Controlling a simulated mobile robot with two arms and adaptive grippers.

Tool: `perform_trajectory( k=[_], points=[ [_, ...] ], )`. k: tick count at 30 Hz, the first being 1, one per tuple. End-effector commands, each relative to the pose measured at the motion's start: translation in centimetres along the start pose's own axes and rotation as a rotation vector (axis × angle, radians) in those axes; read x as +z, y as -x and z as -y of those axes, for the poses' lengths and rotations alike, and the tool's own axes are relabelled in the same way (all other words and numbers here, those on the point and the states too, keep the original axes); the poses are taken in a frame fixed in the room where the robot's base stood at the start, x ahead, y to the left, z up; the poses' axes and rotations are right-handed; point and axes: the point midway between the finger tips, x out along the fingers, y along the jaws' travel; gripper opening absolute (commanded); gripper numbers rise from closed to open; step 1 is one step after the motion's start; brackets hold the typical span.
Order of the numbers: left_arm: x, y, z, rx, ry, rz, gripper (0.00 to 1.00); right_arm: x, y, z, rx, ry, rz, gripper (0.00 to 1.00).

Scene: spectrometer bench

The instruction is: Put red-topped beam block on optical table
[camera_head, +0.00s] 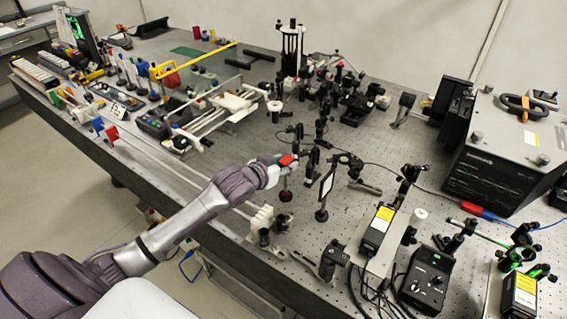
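The beam block's red top (286,160) shows at the fingertips of my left gripper (281,167), over the middle of the optical table (365,208). Below it are a thin post and a dark reddish base (285,195), which seem to belong to the same block, upright. The fingers are at the red top, but they are too small in the picture to show whether they close on it. I cannot tell whether the base touches the table or hangs just above it. My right gripper is not in view.
A framed plate on a post (327,186) stands close to the right of the block. A white stepped mount (262,220) lies in front. Black optics mounts (322,100) crowd behind. A large grey instrument (505,150) stands at the right. Some perforated tabletop is bare between.

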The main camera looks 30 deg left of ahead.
Motion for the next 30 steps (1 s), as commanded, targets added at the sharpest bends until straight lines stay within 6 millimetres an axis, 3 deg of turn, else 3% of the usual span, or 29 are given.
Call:
perform_trajectory(
  k=[14,30],
  points=[
    [-0.1,0.9,0.1,-0.001,-0.002,0.001,0.56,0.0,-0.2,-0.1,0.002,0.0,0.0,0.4],
    [-0.1,10.8,0.0,0.0,0.0,0.001,0.56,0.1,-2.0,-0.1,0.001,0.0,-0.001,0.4]
  ],
)
